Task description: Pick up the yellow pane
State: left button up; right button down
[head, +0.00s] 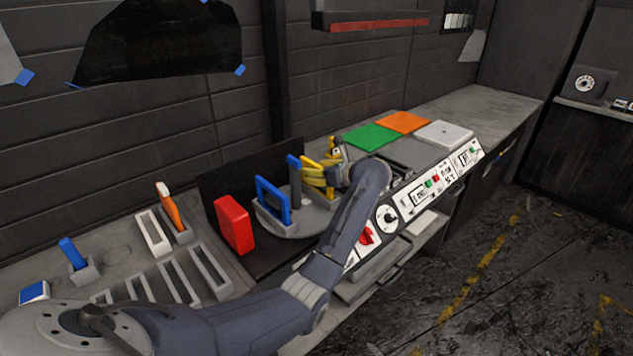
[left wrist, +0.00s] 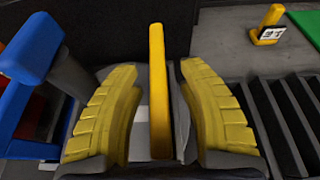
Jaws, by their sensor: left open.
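The yellow pane (left wrist: 158,90) shows edge-on in the left wrist view as an upright thin slab. It stands between the two yellow fingers of my left gripper (left wrist: 160,112). The fingers are open, with a visible gap on each side of the pane. In the head view my left gripper (head: 318,174) is over the round grey turntable (head: 283,229), beside a grey upright post. There I cannot separate the pane from the yellow fingers. My right gripper is not in view.
A blue frame (head: 272,201) stands close beside the gripper, and a red block (head: 234,225) is further left. Green (head: 372,137), orange (head: 403,122) and white (head: 444,133) squares lie on the bench beyond. A small yellow labelled piece (left wrist: 268,25) stands behind, right of the pane.

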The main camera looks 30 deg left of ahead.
pick_arm(q)
jog(key=shift+w+a+f, duration=0.1)
jog(key=shift+a+f, duration=0.05)
jog(key=shift+a, duration=0.15)
grip_shut()
dwell(0.4)
